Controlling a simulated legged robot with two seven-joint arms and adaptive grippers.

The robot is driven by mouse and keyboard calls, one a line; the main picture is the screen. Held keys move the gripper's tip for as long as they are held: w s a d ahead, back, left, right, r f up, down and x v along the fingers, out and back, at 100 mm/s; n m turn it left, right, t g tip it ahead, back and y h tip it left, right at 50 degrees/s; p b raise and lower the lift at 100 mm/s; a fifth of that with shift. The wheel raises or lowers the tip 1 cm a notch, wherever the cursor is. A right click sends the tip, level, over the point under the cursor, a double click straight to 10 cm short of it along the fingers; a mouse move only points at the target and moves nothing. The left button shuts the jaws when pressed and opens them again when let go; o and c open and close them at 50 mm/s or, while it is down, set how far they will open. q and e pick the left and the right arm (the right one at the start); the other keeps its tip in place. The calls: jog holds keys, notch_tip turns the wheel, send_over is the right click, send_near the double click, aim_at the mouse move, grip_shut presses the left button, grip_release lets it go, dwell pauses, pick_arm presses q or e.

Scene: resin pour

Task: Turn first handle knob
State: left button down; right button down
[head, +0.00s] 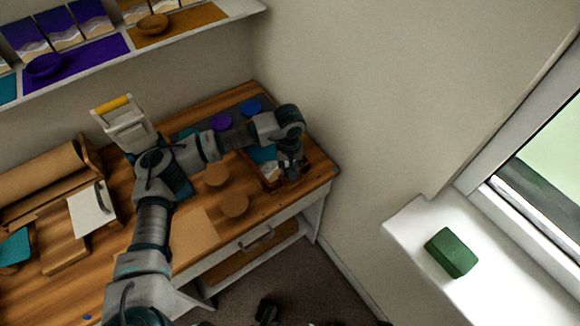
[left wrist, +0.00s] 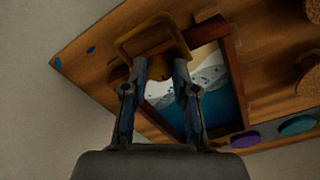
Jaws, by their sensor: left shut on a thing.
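A wooden tray with a blue and white resin picture (head: 262,154) stands near the right end of the workbench. It also shows in the left wrist view (left wrist: 232,75). A tan looped handle (left wrist: 122,47) sits at the tray's near end, with a small tan knob-like part (left wrist: 160,68) below it. My left gripper (left wrist: 163,72) is shut on this knob-like part; its fingers lie on either side. In the head view, my left gripper (head: 290,175) points down at the tray's right end and hides the handle there. My right gripper is in neither view.
The wooden workbench (head: 195,235) has round cork pieces (head: 234,204), purple (head: 221,121) and blue (head: 251,107) discs, and a drawer handle (head: 256,239). A white case with a yellow grip (head: 114,104) stands behind my arm. A green block (head: 451,252) lies on the windowsill (head: 410,226).

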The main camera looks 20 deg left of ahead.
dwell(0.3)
pick_arm(q)
jog(key=c, duration=0.9)
grip_release()
notch_tip(320, 180, up, 12)
jog(key=shift+f, duration=0.1)
